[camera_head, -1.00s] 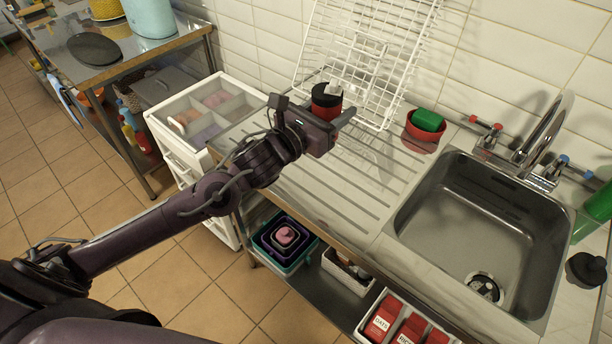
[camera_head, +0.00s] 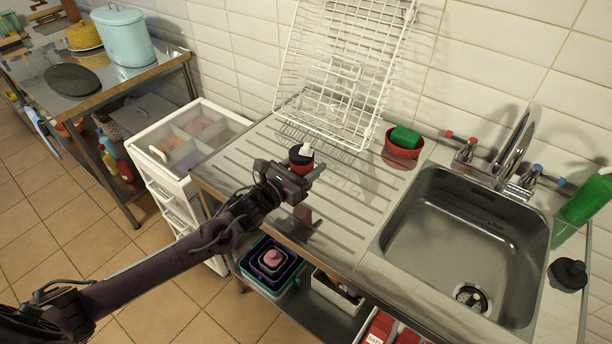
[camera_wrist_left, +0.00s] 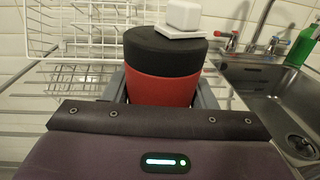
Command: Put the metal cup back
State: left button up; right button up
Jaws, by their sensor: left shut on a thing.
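A red cup with a black upper part and a white piece on top (camera_head: 300,155) is in my left gripper (camera_head: 304,172). No bare metal shows on it. In the left wrist view the cup (camera_wrist_left: 162,88) stands upright between the two grey fingers, which are shut on it from both sides. It is over the ribbed steel drainboard (camera_head: 345,205), near its front left part, with a reddish reflection below it. The gripper hides its lower part. My right gripper is not in view.
A white wire rack (camera_head: 340,75) leans on the wall behind the drainboard. A red bowl with a green sponge (camera_head: 402,152) stands right of it. The sink (camera_head: 465,240) is further right. A white drawer unit (camera_head: 160,185) stands left. The middle drainboard is clear.

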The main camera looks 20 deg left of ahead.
pick_arm(q)
notch_tip(320, 180, down, 5)
jog(key=shift+r, duration=0.1)
jog(key=shift+f, duration=0.2)
jog(key=shift+f, duration=0.2)
jog(key=o, duration=1)
jog(key=shift+o, duration=0.2)
jog(key=shift+r, duration=0.2)
